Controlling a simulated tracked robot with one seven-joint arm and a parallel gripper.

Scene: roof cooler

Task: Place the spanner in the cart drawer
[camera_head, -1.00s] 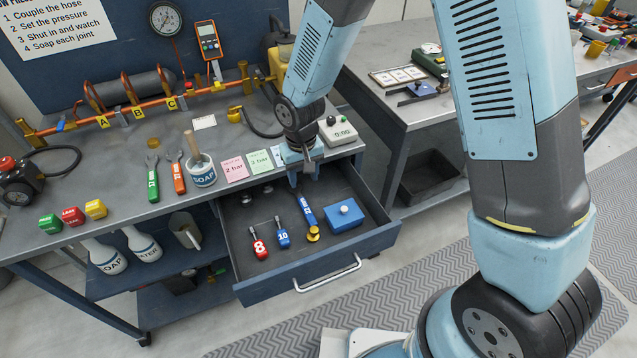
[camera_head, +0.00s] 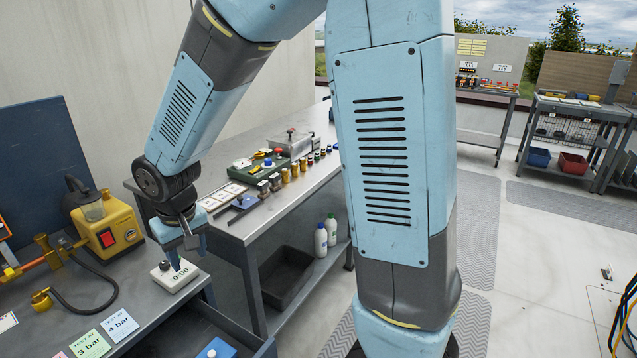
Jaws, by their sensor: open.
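The cart drawer (camera_head: 243,338) is open below the bench top at the bottom edge of the view. Only its back right part shows, with a blue box (camera_head: 215,349) inside. No spanner is in view now; the drawer's front and left parts are cut off.
A yellow pump (camera_head: 108,229) with a black hose stands behind. A second bench (camera_head: 262,220) with parts and a black bin (camera_head: 283,275) stands to the right. Open floor lies farther right.

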